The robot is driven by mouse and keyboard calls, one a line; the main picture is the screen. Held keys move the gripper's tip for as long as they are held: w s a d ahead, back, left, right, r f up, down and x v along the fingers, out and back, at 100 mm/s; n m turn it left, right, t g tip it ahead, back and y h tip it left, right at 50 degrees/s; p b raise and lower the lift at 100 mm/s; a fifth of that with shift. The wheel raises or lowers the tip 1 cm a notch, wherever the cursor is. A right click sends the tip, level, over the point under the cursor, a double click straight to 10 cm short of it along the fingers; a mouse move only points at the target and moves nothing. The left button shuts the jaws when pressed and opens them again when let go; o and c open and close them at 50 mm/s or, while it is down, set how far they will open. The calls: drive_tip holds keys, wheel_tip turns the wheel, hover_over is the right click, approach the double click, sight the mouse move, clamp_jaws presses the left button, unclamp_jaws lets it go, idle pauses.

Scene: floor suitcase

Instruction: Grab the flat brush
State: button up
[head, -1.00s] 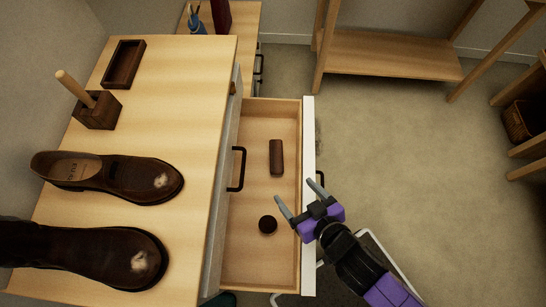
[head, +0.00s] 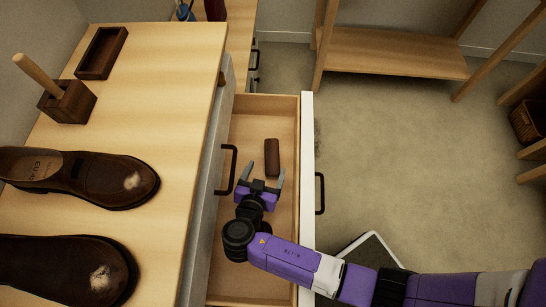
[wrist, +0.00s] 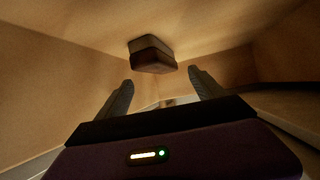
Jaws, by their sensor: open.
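The flat brush, a dark brown oblong block (head: 272,156), lies lengthwise in the open drawer (head: 297,120). My gripper (head: 265,170) is open and empty over the drawer, at the near end of the brush, with its fingers pointing toward the back of the picture. In the wrist view the brush (wrist: 152,56) shows beyond the two fingertips (wrist: 160,78), roughly between them in the picture. I cannot tell exactly how high the fingers are above the drawer floor. The round dark item in the drawer is hidden behind my arm.
The cabinet top (head: 185,110) at left holds two brown shoes (head: 105,178), a wooden block with a stick (head: 68,100) and an empty dark tray (head: 102,53). The drawer walls close in around my gripper.

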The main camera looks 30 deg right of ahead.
sight(272, 157)
drive_tip(key=shift+x, duration=3.1)
drive_tip(key=shift+d+r, duration=0.15)
drive_tip(key=shift+r, duration=0.05)
clamp_jaws()
